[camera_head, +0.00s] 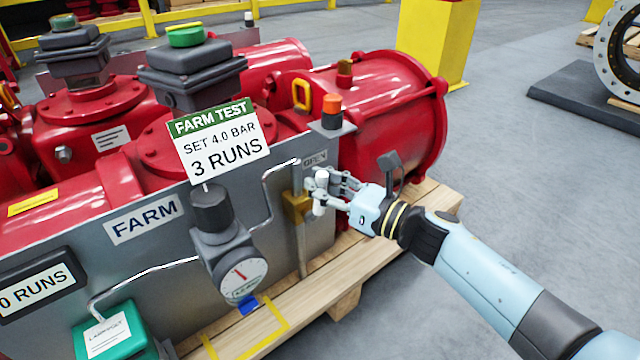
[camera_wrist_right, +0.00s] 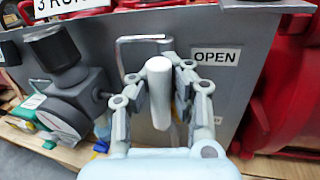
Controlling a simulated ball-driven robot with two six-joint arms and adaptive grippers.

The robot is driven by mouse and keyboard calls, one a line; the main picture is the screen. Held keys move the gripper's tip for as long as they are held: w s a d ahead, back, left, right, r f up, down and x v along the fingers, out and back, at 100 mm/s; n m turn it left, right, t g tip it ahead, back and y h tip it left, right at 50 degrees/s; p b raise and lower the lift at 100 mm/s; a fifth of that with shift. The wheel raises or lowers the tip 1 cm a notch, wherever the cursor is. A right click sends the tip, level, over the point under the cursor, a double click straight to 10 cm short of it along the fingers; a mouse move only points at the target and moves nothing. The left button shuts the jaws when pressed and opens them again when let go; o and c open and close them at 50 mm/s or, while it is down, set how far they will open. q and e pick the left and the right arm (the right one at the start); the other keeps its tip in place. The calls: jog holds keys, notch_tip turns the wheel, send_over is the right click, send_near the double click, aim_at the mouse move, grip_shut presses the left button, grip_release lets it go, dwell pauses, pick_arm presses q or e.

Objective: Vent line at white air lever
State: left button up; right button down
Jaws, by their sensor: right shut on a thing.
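The white air lever (camera_head: 320,190) is a short white cylinder on the grey panel, above a brass valve body (camera_head: 296,206). My right gripper (camera_head: 328,187) is at the lever, its fingers shut around it. In the right wrist view the white lever (camera_wrist_right: 159,92) stands roughly upright between the fingers of my right gripper (camera_wrist_right: 160,85). An OPEN label (camera_wrist_right: 215,56) is on the panel just right of the lever in that view. The brass valve is mostly hidden there. My left gripper is not in view.
A regulator with a round gauge (camera_head: 241,278) stands left of the lever, under a FARM TEST sign (camera_head: 219,140). Thin metal tubing (camera_head: 266,200) runs across the panel. Red actuators (camera_head: 385,110) rise behind, on a wooden pallet (camera_head: 375,262).

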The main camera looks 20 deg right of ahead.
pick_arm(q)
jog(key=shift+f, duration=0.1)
pick_arm(e)
jog(key=shift+s+f, duration=0.1)
jog(key=shift+f, duration=0.15)
